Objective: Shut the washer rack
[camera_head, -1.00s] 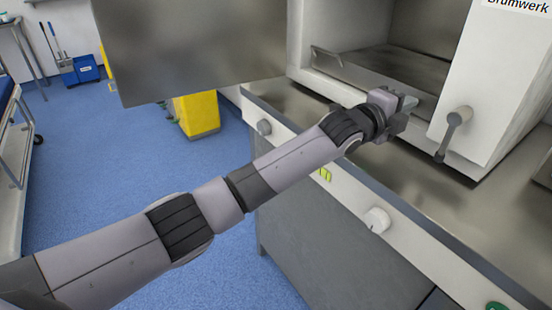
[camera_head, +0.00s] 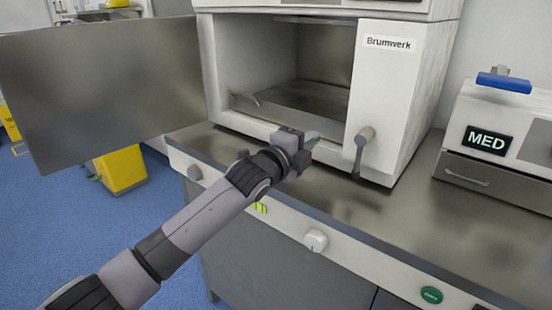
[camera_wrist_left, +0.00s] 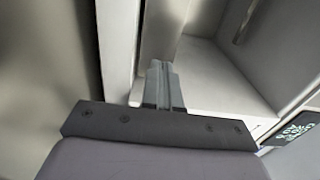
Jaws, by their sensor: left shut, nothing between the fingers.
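The white washer (camera_head: 395,120), labelled Brumwerk, stands on the counter with its chamber open. Its grey metal door (camera_head: 95,90) is swung wide open to the left. The rack (camera_head: 290,118) is a low grey metal tray at the chamber floor, with its front edge near the opening; it looks pushed in. My left gripper (camera_head: 309,141) is in front of the opening's lower edge, near the rack front; I cannot tell if it touches. In the left wrist view its fingers (camera_wrist_left: 163,88) are together and empty, beside pale and grey surfaces. My right gripper is out of view.
A lever handle (camera_head: 362,150) sticks out on the washer's right front. A box marked MED (camera_head: 487,141) stands on the counter at right. The steel counter (camera_head: 400,225) is clear in front. A yellow bin (camera_head: 123,170) stands on the floor below the open door.

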